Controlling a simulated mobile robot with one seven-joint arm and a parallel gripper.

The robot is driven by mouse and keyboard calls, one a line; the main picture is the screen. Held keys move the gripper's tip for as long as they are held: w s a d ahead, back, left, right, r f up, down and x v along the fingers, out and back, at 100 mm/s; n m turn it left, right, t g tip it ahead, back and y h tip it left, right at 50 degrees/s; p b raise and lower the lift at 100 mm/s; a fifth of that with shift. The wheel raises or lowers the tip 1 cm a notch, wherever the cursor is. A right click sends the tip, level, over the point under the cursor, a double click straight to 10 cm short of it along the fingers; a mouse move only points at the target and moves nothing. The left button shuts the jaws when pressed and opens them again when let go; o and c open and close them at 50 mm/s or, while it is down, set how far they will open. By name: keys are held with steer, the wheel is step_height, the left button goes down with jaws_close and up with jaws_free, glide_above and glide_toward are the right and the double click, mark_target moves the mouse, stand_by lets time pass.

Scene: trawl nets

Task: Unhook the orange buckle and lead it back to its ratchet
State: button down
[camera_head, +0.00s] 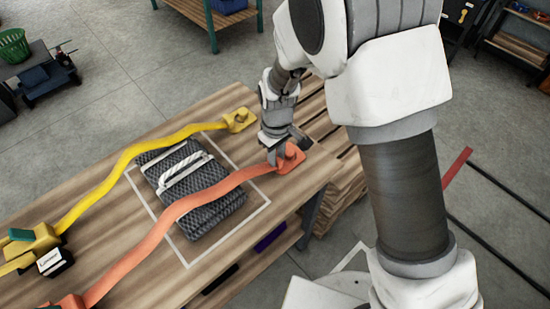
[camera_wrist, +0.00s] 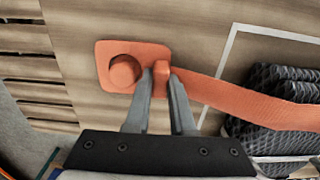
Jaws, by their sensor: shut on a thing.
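The orange buckle (camera_wrist: 161,70) is at the end of the orange strap (camera_head: 160,226), close beside the round orange post on its orange plate (camera_wrist: 125,70). My gripper (camera_wrist: 161,76) is shut on the buckle; it also shows in the head view (camera_head: 276,156), over the plate at the table's right end. The strap runs from the buckle across the dark folded net (camera_head: 215,205) to the orange ratchet (camera_head: 70,301), cut off at the lower left edge. Whether the buckle is still around the post cannot be told.
A yellow strap (camera_head: 110,178) runs alongside from a yellow ratchet (camera_head: 40,240) to a yellow anchor (camera_head: 238,120). The net has a pale rope handle (camera_head: 185,172) and lies within a white outline on the wooden table (camera_head: 120,265). Wooden slats (camera_head: 315,110) lie beyond the table's right end.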

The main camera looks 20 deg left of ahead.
steer(key=shift+r, duration=0.25)
steer(key=shift+r+p, duration=0.35)
steer(key=shift+p, duration=0.05)
steer(key=shift+r, duration=0.1)
stand_by(0.3)
steer(key=shift+r+p, duration=1.8)
steer(key=shift+r, duration=0.7)
